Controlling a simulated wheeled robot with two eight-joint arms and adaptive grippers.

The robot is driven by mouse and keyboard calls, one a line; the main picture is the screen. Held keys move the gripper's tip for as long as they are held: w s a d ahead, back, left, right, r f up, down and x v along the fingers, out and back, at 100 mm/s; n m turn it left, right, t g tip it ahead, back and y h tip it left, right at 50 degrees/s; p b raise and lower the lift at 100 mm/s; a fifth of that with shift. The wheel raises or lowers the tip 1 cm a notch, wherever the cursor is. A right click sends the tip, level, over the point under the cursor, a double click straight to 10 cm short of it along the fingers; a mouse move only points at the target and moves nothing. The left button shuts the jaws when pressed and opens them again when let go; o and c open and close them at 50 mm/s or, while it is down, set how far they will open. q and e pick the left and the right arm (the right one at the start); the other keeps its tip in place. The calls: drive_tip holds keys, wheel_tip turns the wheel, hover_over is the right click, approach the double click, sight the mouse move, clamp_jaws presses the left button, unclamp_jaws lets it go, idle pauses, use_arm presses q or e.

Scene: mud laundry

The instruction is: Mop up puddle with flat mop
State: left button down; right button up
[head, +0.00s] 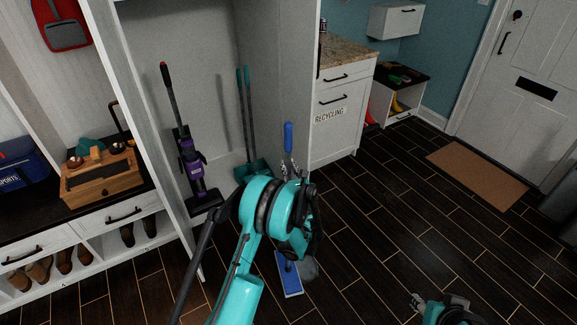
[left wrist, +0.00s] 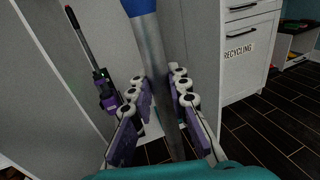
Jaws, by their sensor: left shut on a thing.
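The flat mop has a blue hand grip (head: 288,138), a grey pole and a flat blue head (head: 290,275) on the dark floor. My left gripper (head: 292,168) is shut around the upper pole, just below the blue grip. In the left wrist view the grey pole (left wrist: 154,62) runs between the two fingers of the left gripper (left wrist: 160,92). A greyish puddle (head: 309,269) shows on the floor right beside the mop head; my left arm hides part of this area. My right gripper (head: 417,302) is low at the bottom edge, partly seen, with its fingers too small to read.
A tall white cabinet holds a purple vacuum (head: 190,165) and a teal dustpan set (head: 245,130). A bench with a wooden box (head: 100,183) and shoes is at left. A white recycling cabinet (head: 340,120) stands behind. Open floor extends right to a brown doormat (head: 477,173).

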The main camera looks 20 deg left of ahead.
use_arm(q)
drive_tip(key=shift+f, duration=0.25)
drive_tip(key=w+d, duration=1.3)
drive_tip(key=w, duration=0.3)
drive_tip(key=s+a, duration=0.4)
drive_tip(key=s, duration=0.1)
drive_tip(key=s+a, duration=0.4)
drive_tip(key=s, duration=0.1)
drive_tip(key=s+a, duration=0.5)
drive_tip(key=s, duration=0.1)
drive_tip(key=shift+r, duration=0.4)
drive_tip(key=w+d, duration=1.2)
drive_tip(key=w, duration=0.4)
drive_tip(key=shift+w+d+f, duration=0.15)
drive_tip(key=shift+w+d, duration=0.05)
drive_tip(key=shift+d, duration=0.1)
idle(0.5)
